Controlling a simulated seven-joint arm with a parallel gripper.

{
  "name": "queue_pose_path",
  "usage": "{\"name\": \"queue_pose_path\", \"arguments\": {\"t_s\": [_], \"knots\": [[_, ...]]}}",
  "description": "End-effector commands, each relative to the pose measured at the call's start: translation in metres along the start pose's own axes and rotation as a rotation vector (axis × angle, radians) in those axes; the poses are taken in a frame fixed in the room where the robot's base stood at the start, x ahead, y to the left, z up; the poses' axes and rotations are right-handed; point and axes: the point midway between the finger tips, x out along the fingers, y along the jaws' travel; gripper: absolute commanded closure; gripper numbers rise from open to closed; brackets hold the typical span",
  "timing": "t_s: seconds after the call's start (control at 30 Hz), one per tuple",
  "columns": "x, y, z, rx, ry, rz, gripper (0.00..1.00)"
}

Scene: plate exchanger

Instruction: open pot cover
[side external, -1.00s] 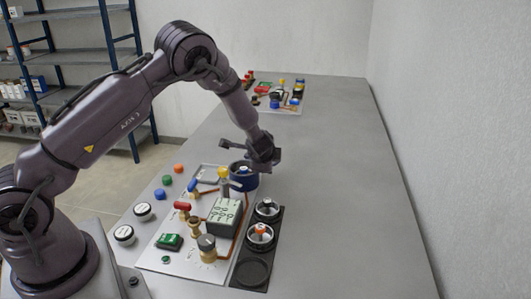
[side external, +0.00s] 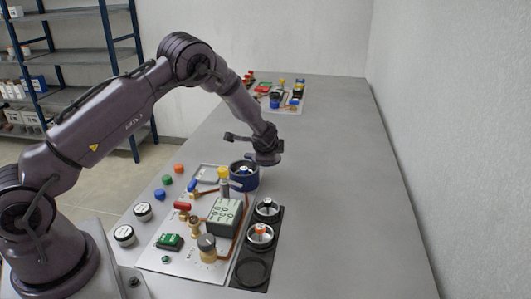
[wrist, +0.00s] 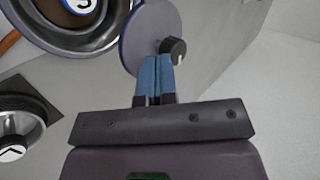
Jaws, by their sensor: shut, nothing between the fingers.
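The blue pot (side external: 243,184) stands at the far end of the panel in the side view, its top open with a blue and white piece inside. In the wrist view its metal rim (wrist: 88,45) shows at the top left. The round grey-blue cover (wrist: 143,30), with a black knob (wrist: 177,50), lies to the right of the rim and off the opening. My gripper (wrist: 158,62) is shut and empty, its blue fingertips over the cover beside the knob. In the side view the wrist hides much of this; contact cannot be told.
A panel (side external: 160,255) with valves, a green switch and a dark box (side external: 225,215) lies nearer the base. A black tray (side external: 250,284) with round holders runs along its right side. The grey table is clear to the right. Another panel stands far back.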

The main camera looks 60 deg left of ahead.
Motion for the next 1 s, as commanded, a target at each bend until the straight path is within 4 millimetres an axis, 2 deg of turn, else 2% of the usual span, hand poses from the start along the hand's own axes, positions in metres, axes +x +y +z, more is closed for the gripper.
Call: {"name": "queue_pose_path", "arguments": {"t_s": [0.6, 1.0], "knots": [[0.018, -0.017, -0.014, -0.259, -0.265, 0.001, 1.0], [0.024, -0.023, -0.015, -0.255, -0.261, 0.0, 1.0]]}}
